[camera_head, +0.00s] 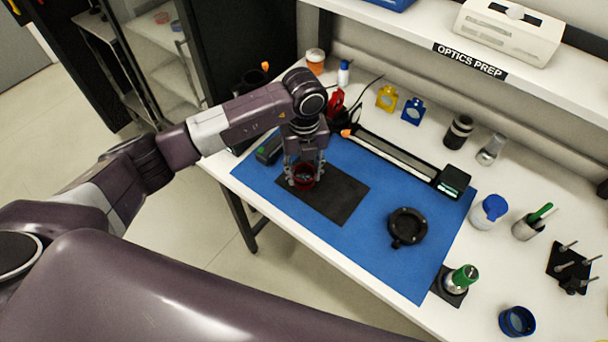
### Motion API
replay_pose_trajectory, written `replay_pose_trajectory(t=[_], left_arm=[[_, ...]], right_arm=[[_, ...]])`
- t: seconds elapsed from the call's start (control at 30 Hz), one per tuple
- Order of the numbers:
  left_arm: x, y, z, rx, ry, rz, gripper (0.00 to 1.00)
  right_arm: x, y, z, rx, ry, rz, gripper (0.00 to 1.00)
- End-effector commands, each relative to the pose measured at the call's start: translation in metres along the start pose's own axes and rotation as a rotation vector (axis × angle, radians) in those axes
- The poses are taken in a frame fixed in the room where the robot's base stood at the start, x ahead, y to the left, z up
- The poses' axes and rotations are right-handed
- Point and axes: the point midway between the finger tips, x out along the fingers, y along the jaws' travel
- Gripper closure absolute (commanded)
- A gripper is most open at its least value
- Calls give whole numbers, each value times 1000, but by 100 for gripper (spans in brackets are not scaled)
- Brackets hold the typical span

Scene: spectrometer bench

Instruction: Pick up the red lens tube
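The red lens tube (304,181) is a short dark-red cylinder over the black pad on the blue mat, in the head view. My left gripper (304,176) points down over it, with its fingers on either side of the tube. The fingers and wrist hide part of the tube. I cannot tell whether the fingers press on it or stand slightly apart, nor whether the tube rests on the pad. My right gripper is not in view.
The black pad (342,196) lies on the blue mat (362,229). A long dark rail (398,155) lies behind, and a black round mount (407,227) stands to the right. A red holder (336,103) and other bottles stand behind the gripper. The shelf (560,91) overhangs the back.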

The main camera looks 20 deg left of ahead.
Motion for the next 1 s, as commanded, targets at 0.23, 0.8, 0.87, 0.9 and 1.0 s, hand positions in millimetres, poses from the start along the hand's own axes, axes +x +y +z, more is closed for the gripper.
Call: replay_pose_trajectory(t=[0.23, 0.8, 0.87, 0.9, 1.0], left_arm=[[-1, 0, 0, 0, -1, -1, 88], [-55, -1, 2, 2, -6, -6, 88], [-73, -2, 2, 2, -8, -7, 88], [-86, -2, 2, 2, -7, -7, 88], [-118, -2, 2, 3, -8, -7, 88]], right_arm=[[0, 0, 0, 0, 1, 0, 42], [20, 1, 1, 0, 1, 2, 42], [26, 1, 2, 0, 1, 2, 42], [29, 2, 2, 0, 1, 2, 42], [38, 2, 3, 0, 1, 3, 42]])
